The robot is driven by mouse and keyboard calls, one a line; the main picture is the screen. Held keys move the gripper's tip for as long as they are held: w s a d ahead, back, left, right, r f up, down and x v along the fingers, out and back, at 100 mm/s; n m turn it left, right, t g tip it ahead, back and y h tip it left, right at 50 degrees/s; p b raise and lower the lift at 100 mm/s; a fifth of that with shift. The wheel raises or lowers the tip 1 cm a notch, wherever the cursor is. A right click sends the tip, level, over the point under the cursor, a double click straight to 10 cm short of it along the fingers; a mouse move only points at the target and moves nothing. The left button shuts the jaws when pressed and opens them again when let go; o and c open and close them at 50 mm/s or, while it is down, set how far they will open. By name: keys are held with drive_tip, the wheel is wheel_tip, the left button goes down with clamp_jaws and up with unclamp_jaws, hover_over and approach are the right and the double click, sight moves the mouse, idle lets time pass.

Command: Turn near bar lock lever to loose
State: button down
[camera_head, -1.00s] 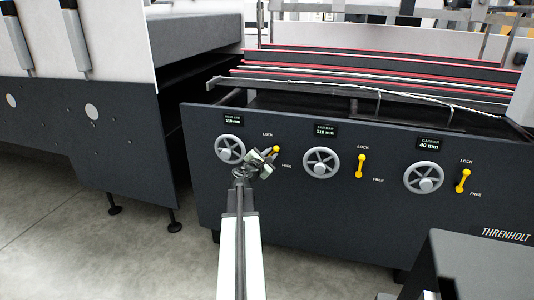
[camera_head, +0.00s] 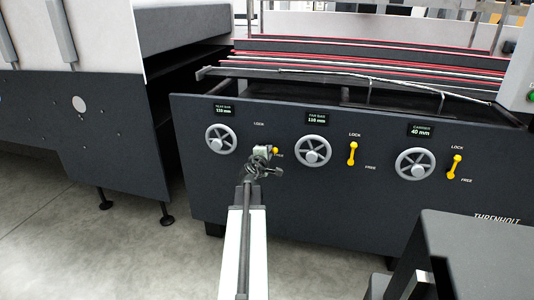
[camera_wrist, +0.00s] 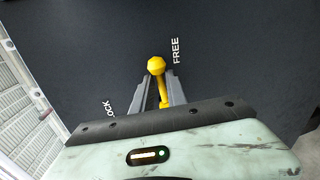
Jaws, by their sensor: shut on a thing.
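The near bar lock lever is yellow. Its knob (camera_head: 275,151) shows at the right edge of my gripper (camera_head: 268,151) in the head view, close to the FREE label; the gripper hides the rest. In the wrist view the round knob (camera_wrist: 156,66) and part of the lever's shaft lie between the two grey fingers of my gripper (camera_wrist: 159,80). The fingers are shut on the lever. The knob sits nearer to FREE than to LOCK there. The lever's pivot is hidden.
The near bar handwheel (camera_head: 221,139) is just left of my gripper, and the far bar handwheel (camera_head: 313,150) is to its right. The far bar lever (camera_head: 352,154) and carrier lever (camera_head: 456,167) stand near LOCK. A dark box (camera_head: 470,255) is at lower right.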

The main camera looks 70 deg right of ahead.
drive_tip(key=shift+s+f+m, duration=0.3)
drive_tip(key=shift+s+m, duration=0.1)
drive_tip(key=shift+m, duration=0.1)
drive_tip(key=c, duration=1.4)
unclamp_jaws()
drive_tip(key=shift+o, duration=0.4)
drive_tip(key=shift+w, duration=0.1)
